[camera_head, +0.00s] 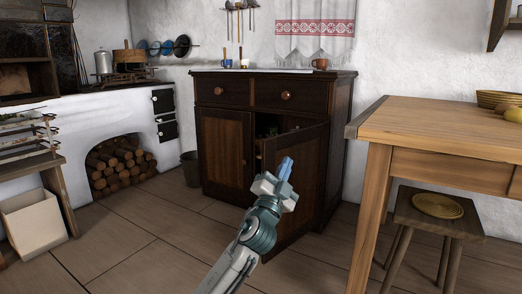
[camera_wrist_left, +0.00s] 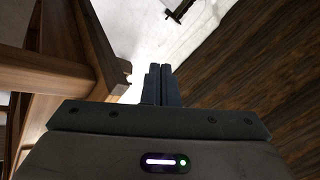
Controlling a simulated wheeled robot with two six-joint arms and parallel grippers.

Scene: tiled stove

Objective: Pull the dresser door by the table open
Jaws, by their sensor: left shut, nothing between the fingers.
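The dark brown dresser (camera_head: 225,108) stands against the back wall, left of the wooden table (camera_head: 440,130). Its right door (camera_head: 310,180), the one by the table, stands partly open. Its free edge is swung out toward me, and a dark gap with some items shows above and behind it. Its left door (camera_head: 226,150) is shut. My left gripper (camera_head: 286,168) is shut and empty in front of the right door's outer face; whether it touches is unclear. In the left wrist view its closed fingers (camera_wrist_left: 162,84) show, with dark wood (camera_wrist_left: 265,75) on the right. My right gripper is not in view.
A stool (camera_head: 438,222) with a woven plate stands under the table at the right. A bucket (camera_head: 190,168) stands left of the dresser. Cups (camera_head: 320,64) stand on the dresser top. The tiled floor in front of the left door is clear.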

